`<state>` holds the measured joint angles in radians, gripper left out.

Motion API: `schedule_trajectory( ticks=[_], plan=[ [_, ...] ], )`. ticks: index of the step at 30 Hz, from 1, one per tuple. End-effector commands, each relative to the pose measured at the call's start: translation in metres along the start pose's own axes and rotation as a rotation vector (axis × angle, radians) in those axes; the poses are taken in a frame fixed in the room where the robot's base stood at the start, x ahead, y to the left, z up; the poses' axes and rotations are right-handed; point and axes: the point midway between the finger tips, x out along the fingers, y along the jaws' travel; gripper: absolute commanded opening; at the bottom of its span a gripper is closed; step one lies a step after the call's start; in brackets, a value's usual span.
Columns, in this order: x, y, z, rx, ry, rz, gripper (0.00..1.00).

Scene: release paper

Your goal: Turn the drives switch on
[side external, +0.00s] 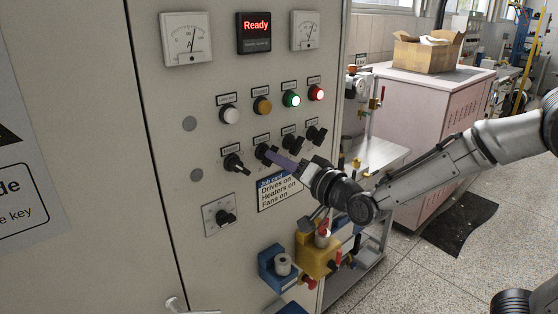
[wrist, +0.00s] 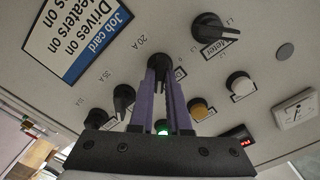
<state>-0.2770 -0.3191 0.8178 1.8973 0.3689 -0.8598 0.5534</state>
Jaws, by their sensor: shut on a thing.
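My gripper (side external: 274,157), with purple fingers, reaches the grey cabinet panel from the right. In the wrist view its fingertips (wrist: 160,74) are shut on a black rotary knob (wrist: 155,61), one on each side. This knob (side external: 262,151) is second from the left in the lower row in the side view. Its label is too small to read, so I cannot tell whether it is the drives switch. Two similar black knobs (side external: 291,142) (side external: 316,135) sit to its right. The job card (side external: 279,191) below reads "Drives on, Heaters on, Fans on".
A meter knob (side external: 237,163) is left of the held knob. Above are white (side external: 229,115), amber (side external: 262,105), lit green (side external: 291,98) and lit red (side external: 316,93) buttons. A display (side external: 254,32) reads "Ready". A yellow block (side external: 316,256) and blue bracket (side external: 277,267) protrude below.

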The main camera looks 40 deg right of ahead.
Motion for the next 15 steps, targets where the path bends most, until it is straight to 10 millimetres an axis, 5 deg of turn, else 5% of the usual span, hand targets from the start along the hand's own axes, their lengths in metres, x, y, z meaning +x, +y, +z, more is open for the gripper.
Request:
schedule_trajectory(
  ticks=[2, 3, 8, 15],
  plan=[
    [-0.0002, -0.0001, -0.0006, 0.003, 0.002, 0.000, 0.00],
    [-0.0002, -0.0002, -0.0006, 0.003, 0.002, 0.000, 0.19],
    [-0.0002, -0.0001, -0.0004, 0.002, 0.001, 0.000, 0.45],
    [-0.0001, 0.0000, -0.0002, 0.000, 0.000, 0.000, 0.45]
  ],
)
